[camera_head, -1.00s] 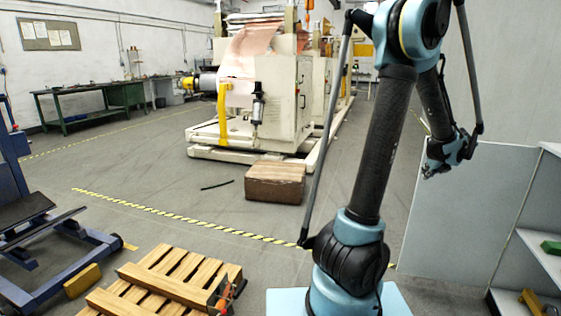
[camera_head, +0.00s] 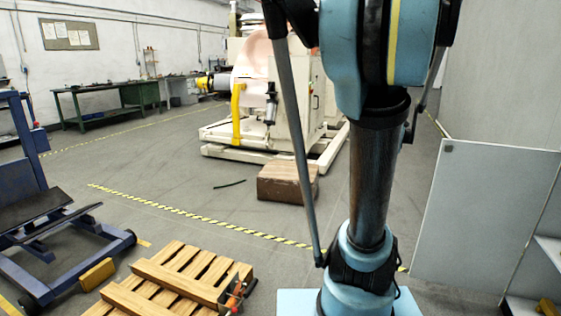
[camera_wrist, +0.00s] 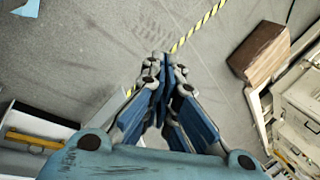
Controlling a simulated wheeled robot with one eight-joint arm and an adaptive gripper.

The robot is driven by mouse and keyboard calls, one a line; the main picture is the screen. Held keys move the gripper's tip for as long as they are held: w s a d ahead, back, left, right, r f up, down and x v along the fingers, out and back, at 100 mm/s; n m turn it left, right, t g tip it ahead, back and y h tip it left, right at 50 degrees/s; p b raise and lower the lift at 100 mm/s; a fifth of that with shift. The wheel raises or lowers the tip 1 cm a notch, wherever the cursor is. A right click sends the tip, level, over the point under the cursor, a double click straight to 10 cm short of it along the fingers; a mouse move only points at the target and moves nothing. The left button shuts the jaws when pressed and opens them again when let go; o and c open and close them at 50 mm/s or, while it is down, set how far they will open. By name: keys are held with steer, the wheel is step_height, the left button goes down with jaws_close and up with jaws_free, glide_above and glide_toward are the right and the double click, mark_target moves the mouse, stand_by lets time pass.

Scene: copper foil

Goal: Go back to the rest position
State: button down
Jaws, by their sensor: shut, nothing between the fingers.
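My gripper (camera_wrist: 163,75) shows in the wrist view with its blue fingers together and nothing between them. It is over open grey floor, apart from any object. In the head view my arm rises in the middle right, and my gripper is hidden or out of the picture.
A cardboard box (camera_head: 287,184) lies on the floor before the cream foil machine (camera_head: 300,110). Wooden pallets (camera_head: 185,280) are at the lower left, beside a blue cart (camera_head: 50,230). A grey panel (camera_head: 480,215) and shelf stand close on the right.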

steer(key=s+a+f+n, duration=0.2)
steer(key=s+a+n, duration=0.1)
steer(key=s+n, duration=0.2)
steer(key=s+a+f+n+g, duration=0.1)
steer(key=s+a+f+n, duration=0.2)
steer(key=s+n, duration=0.2)
steer(key=s+a+f+n+g+h, duration=0.1)
steer(key=s+a+f+n, duration=0.1)
steer(key=s+n, duration=0.3)
steer(key=shift+s+a+f, duration=0.35)
steer(key=shift+s+a, duration=0.5)
steer(key=shift+s, duration=0.45)
steer(key=shift+d, duration=0.1)
